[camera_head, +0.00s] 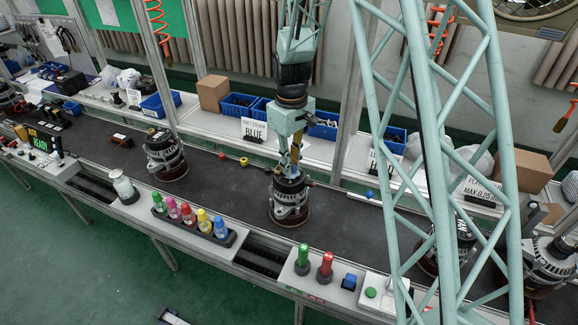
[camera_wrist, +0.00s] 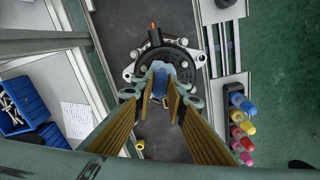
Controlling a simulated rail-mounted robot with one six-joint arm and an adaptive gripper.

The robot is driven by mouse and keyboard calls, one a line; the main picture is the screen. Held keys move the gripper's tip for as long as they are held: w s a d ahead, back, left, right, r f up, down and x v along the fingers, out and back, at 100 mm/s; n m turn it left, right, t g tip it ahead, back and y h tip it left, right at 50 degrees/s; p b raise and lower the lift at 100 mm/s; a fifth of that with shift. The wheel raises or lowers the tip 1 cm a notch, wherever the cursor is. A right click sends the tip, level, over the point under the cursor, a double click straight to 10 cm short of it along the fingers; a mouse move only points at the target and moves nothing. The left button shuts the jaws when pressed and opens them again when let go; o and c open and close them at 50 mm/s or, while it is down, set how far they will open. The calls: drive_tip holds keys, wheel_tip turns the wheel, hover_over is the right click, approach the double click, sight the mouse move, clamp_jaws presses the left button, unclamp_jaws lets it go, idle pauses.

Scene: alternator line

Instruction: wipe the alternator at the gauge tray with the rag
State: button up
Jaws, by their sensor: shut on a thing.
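An alternator (camera_head: 290,204) stands on the dark conveyor in the middle of the head view. It also shows in the wrist view (camera_wrist: 183,57), directly below my gripper. My gripper (camera_head: 290,170) points straight down at its top. In the wrist view my gripper (camera_wrist: 160,95) is shut on a small blue piece that looks like the rag (camera_wrist: 160,79). The rag is at or just above the alternator's top; I cannot tell whether they touch. The fingers hide part of the alternator. I cannot make out the gauge tray for certain.
Another alternator (camera_head: 166,158) stands to the left on the conveyor (camera_head: 225,190), and more stand to the right behind my lattice frame. Several coloured bottles (camera_head: 188,214) stand in a front rack. Green and red lamps (camera_head: 325,268) rise nearby. Blue bins and a carton (camera_head: 213,93) line the back shelf.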

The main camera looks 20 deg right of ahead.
sight(286, 180)
drive_tip(key=shift+w+d+r, duration=0.15)
drive_tip(key=shift+w+d, duration=0.1)
drive_tip(key=shift+w, duration=0.1)
drive_tip(key=shift+w+d, duration=0.2)
drive_tip(key=shift+w+d+p, duration=0.3)
drive_tip(key=shift+w+p, duration=0.05)
drive_tip(key=shift+p, duration=0.15)
drive_tip(key=shift+s+a+f, duration=0.15)
drive_tip(key=shift+s+f, duration=0.05)
drive_tip(key=shift+s+a+b, duration=0.3)
drive_tip(key=shift+b, duration=0.05)
drive_tip(key=shift+s+a+b, duration=0.4)
drive_tip(key=shift+s+a, duration=0.4)
drive_tip(key=shift+s, duration=0.2)
drive_tip(key=shift+s+a+b, duration=0.35)
drive_tip(key=shift+s+a, duration=0.4)
drive_tip(key=shift+s, duration=0.25)
drive_tip(key=shift+s+a+r, duration=0.1)
drive_tip(key=shift+r, duration=0.15)
wheel_tip(286, 180, up, 8)
drive_tip(key=p, duration=0.3)
drive_tip(key=shift+f+p, duration=0.15)
drive_tip(key=shift+p, duration=0.2)
